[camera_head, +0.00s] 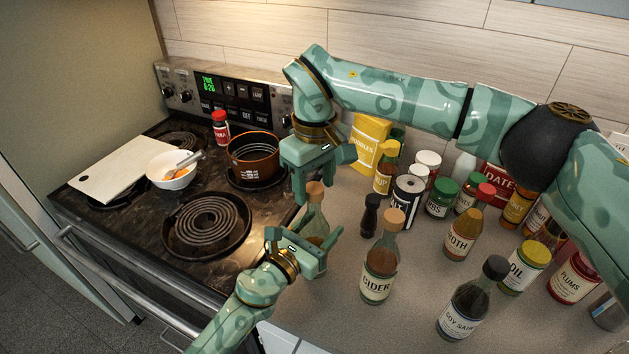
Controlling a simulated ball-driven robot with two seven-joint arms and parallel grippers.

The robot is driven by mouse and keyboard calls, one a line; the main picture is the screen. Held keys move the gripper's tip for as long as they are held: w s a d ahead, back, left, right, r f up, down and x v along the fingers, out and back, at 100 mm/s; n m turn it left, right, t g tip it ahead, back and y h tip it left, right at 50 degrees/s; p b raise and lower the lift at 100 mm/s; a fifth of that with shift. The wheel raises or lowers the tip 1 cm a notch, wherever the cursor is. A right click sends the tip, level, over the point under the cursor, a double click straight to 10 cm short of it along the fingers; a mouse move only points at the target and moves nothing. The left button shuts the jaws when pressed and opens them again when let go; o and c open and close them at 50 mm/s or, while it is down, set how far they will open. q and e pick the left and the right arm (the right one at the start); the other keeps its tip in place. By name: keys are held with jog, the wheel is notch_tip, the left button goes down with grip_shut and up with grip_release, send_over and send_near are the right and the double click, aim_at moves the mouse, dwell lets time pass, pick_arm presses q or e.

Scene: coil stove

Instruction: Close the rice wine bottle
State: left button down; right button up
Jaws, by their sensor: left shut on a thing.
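A clear glass bottle (313,223), probably the rice wine bottle, stands between my two grippers near the counter's left edge. Its label is hidden. A brown cork-like cap (315,191) shows at the top of its neck; I cannot tell whether it is fully seated. My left gripper (318,248) is shut on the bottle's body from the lower left. My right gripper (322,178) is above the bottle, pointing down, its fingers visibly apart. One finger is just left of the cap, and I cannot tell whether it touches it.
The cider bottle (381,262) and a dark pepper mill (370,216) stand close to the right. Several bottles and jars fill the counter beyond, including soy sauce (470,303). At left is the stove with a brown pot (253,158), white bowl (174,172) and board (120,167).

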jog(key=shift+r, duration=2.25)
jog(key=shift+c, duration=0.3)
